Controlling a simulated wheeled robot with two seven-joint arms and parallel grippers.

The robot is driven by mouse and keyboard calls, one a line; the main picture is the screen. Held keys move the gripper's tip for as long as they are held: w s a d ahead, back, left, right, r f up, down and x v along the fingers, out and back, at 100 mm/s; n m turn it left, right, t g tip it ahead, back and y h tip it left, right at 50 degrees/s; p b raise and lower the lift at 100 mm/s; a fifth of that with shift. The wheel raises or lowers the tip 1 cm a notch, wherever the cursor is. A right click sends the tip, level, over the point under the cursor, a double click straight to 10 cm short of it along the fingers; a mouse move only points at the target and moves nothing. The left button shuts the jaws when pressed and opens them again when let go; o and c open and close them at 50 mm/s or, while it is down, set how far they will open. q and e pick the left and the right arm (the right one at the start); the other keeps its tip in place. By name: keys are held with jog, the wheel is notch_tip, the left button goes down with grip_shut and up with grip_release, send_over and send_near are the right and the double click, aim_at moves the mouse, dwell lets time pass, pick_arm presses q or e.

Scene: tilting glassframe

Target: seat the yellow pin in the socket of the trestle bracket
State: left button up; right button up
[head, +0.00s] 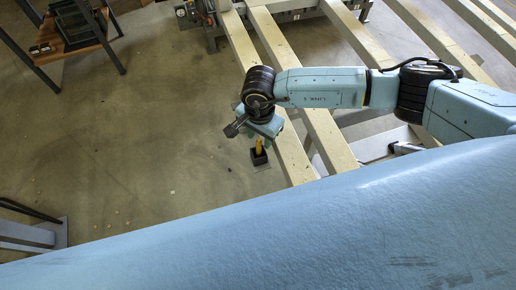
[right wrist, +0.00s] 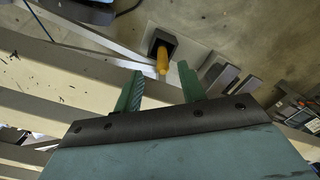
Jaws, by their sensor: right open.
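The yellow pin (head: 258,146) stands in a small black square block (head: 260,158) below my right gripper (head: 262,133) in the head view. In the right wrist view the yellow pin (right wrist: 162,62) points toward me, with its far end at the black block (right wrist: 160,42) on a pale plate (right wrist: 186,46). How deep the pin sits cannot be told. The open green fingers of my right gripper (right wrist: 161,75) are on either side of the pin's near end, with gaps and no visible contact. In the head view the fingers are mostly hidden. My left gripper is not in view.
Long pale beams (head: 291,75) run beside the block on its right. A wooden-topped stand (head: 78,28) with dark glass is at the far left. Grey blocks (right wrist: 222,78) lie close right of the fingers in the wrist view.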

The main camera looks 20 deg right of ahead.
aim_at(259, 150)
notch_tip(259, 150, down, 6)
jog(key=shift+w+a+r, duration=0.1)
jog(key=shift+w+r, duration=0.05)
dwell(0.3)
grip_shut()
